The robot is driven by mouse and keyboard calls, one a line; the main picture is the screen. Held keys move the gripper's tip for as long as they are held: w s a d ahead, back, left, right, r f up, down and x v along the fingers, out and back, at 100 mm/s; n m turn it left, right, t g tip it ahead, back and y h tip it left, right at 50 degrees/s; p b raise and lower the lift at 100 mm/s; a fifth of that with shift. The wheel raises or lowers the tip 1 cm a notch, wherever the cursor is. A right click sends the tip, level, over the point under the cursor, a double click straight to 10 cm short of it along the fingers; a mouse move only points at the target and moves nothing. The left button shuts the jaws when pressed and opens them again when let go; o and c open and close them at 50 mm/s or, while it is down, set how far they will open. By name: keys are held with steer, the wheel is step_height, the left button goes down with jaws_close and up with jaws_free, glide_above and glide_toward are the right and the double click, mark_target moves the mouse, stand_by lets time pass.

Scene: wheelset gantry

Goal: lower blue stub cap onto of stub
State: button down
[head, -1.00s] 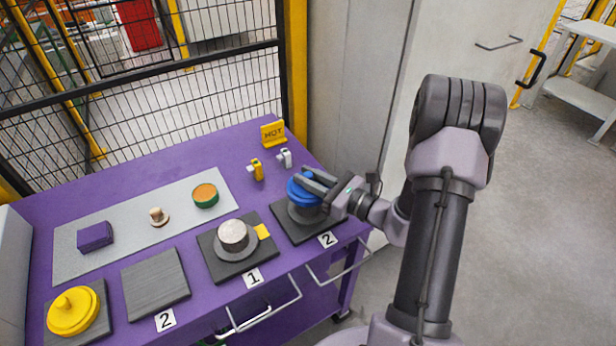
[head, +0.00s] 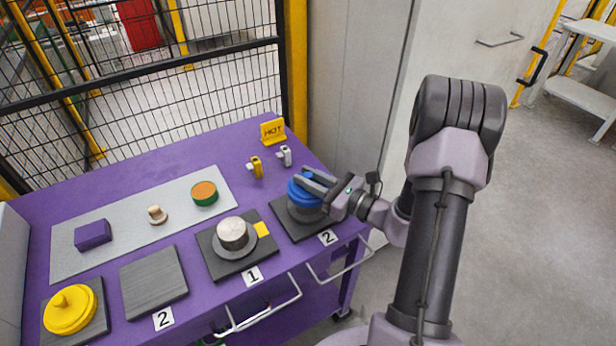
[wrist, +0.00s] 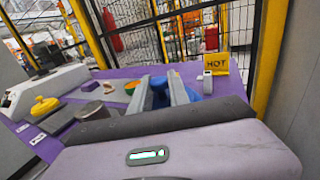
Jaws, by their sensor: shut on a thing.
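The blue stub cap (head: 303,194) is at the right end of the purple table, over the grey stub (head: 304,213) on the dark pad marked 2. My gripper (head: 314,181) is shut on the cap from the right. The cap sits on or just above the stub; I cannot tell whether they touch. In the wrist view the two fingers (wrist: 165,92) reach forward with a little of the blue cap (wrist: 192,86) showing around them. The stub is hidden there.
Left of the cap, a bare metal stub (head: 233,234) stands on the pad marked 1. A yellow HOT sign (head: 273,132) and two small padlock-like pieces (head: 256,167) stand behind. A yellow lidded piece (head: 70,309) is far left. Mesh fencing (head: 140,90) rises behind the table.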

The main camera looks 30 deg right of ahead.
steer(key=shift+f+b, duration=1.25)
steer(key=shift+f, duration=0.3)
steer(key=c, duration=1.2)
jaws_free()
steer(key=shift+r, duration=0.1)
steer(key=shift+o, duration=0.2)
steer(key=p+v, duration=0.4)
steer(key=v, duration=1.3)
steer(key=shift+s+p, duration=0.2)
steer(key=shift+p, duration=0.15)
steer(key=shift+d, duration=0.15)
